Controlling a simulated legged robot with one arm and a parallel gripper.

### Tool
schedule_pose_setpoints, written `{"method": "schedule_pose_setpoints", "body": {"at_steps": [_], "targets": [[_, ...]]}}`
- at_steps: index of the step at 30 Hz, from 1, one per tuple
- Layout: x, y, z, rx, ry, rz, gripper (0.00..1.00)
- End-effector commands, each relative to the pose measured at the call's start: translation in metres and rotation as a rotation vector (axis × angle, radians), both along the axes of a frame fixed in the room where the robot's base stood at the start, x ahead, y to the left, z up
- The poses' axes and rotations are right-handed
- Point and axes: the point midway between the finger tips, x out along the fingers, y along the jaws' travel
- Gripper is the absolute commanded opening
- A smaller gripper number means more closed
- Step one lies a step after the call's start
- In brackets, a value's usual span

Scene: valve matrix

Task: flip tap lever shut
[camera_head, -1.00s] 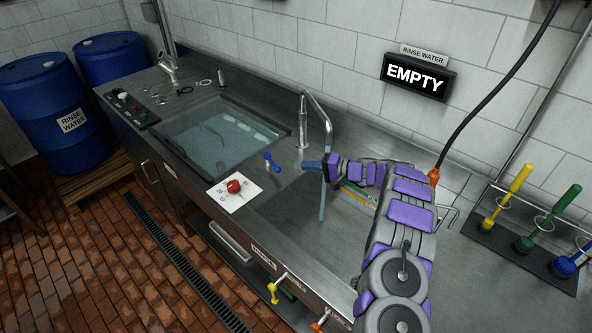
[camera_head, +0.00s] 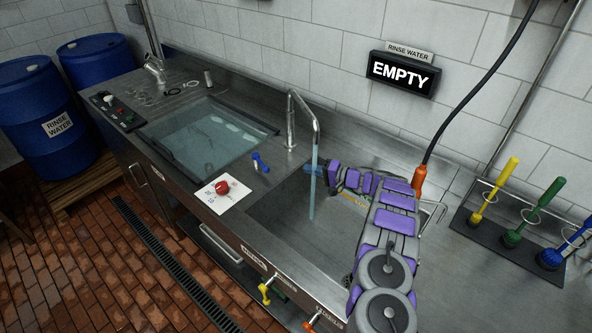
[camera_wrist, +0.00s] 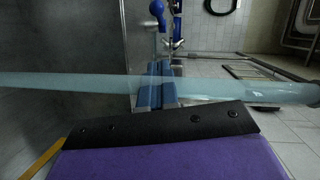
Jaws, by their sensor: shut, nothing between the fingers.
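A chrome gooseneck tap (camera_head: 291,118) stands at the back of the counter, and a pale stream of water (camera_head: 313,190) runs from its spout into the steel sink (camera_head: 275,218). A small blue lever-like piece (camera_head: 260,162) is on the counter left of the tap; I cannot tell if it is the tap's lever. My gripper (camera_head: 308,171) is shut and empty, its blue fingertips at the stream, apart from the blue piece. In the wrist view, the stream (camera_wrist: 75,83) crosses my blue fingers (camera_wrist: 155,88), and a blue piece (camera_wrist: 157,8) shows near the top.
A white card with a red knob (camera_head: 222,188) lies at the front left of the counter. A water-filled basin (camera_head: 205,135) is further left. An "EMPTY" sign (camera_head: 400,73) is on the wall. Brushes (camera_head: 530,215) stand in a rack at right. A black hose (camera_head: 470,90) hangs by my arm.

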Motion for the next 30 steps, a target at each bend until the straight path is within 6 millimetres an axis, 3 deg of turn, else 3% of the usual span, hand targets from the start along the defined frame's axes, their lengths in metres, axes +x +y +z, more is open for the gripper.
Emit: {"method": "schedule_pose_setpoints", "body": {"at_steps": [9, 20, 30], "targets": [[0.025, 0.046, -0.010, 0.000, 0.001, 0.003, 0.00], [0.044, 0.079, -0.013, 0.000, -0.001, 0.000, 0.00], [0.037, 0.101, -0.017, 0.002, 0.000, 0.003, 0.00]]}}
